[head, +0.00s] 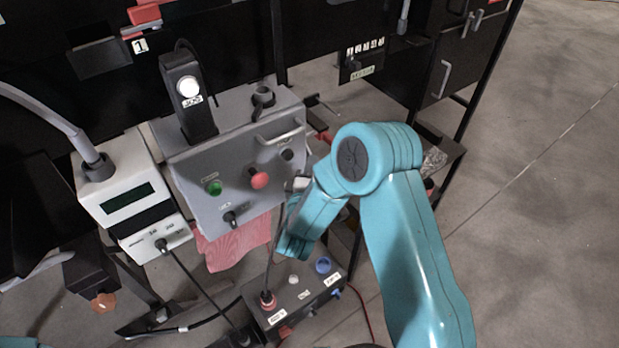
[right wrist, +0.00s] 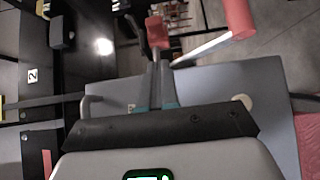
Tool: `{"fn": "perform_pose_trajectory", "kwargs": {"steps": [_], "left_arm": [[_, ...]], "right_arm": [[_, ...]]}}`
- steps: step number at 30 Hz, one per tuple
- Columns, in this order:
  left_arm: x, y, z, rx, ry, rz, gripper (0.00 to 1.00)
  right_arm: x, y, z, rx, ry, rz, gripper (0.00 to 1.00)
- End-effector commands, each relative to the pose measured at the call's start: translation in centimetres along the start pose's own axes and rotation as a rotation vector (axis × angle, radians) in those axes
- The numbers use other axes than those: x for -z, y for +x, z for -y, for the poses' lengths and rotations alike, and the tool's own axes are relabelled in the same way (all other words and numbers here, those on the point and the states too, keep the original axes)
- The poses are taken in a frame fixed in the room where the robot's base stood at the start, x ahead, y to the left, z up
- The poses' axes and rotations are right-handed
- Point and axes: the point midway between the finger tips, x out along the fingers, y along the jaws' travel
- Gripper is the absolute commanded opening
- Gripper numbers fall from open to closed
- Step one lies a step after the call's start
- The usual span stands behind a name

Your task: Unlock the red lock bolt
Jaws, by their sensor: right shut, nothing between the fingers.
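A red-ended part (right wrist: 157,32) shows just beyond the fingertips of my right gripper (right wrist: 158,68) in the right wrist view. A larger red grip on a silver rod (right wrist: 238,18) lies to its right. I cannot tell for sure which of them is the lock bolt. In the head view a small red piece (head: 323,137) shows at the right side of the grey control box, partly behind my right arm. My right gripper (head: 298,184) is by the box's right front, mostly hidden; its fingers are together and empty. My left gripper is out of view.
The grey control box (head: 215,165) carries a green button (head: 213,188), a red knob (head: 259,178) and a handle (head: 278,135). A white display unit (head: 125,200) stands left. A dark knob box (head: 300,300) is below, with cables near it. Open floor lies right.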

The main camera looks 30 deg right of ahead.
Motion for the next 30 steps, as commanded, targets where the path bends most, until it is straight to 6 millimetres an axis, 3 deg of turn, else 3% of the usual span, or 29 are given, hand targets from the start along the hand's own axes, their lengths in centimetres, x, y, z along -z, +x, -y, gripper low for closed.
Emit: {"fn": "perform_pose_trajectory", "kwargs": {"steps": [3, 9, 25, 30], "left_arm": [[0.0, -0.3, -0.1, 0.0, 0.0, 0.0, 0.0], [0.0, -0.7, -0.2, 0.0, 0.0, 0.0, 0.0], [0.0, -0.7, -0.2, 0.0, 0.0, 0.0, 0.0], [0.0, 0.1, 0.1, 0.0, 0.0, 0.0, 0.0]], "right_arm": [[0.0, 2.5, -0.1, -0.001, 0.0, 0.003, 0.0], [-2.1, 4.5, -0.1, 0.001, 0.0, 0.002, 0.0], [-2.9, 5.2, 0.1, 0.0, 0.001, 0.0, 0.0], [-4.3, 6.7, 0.2, -0.001, 0.002, 0.004, 0.0]]}}
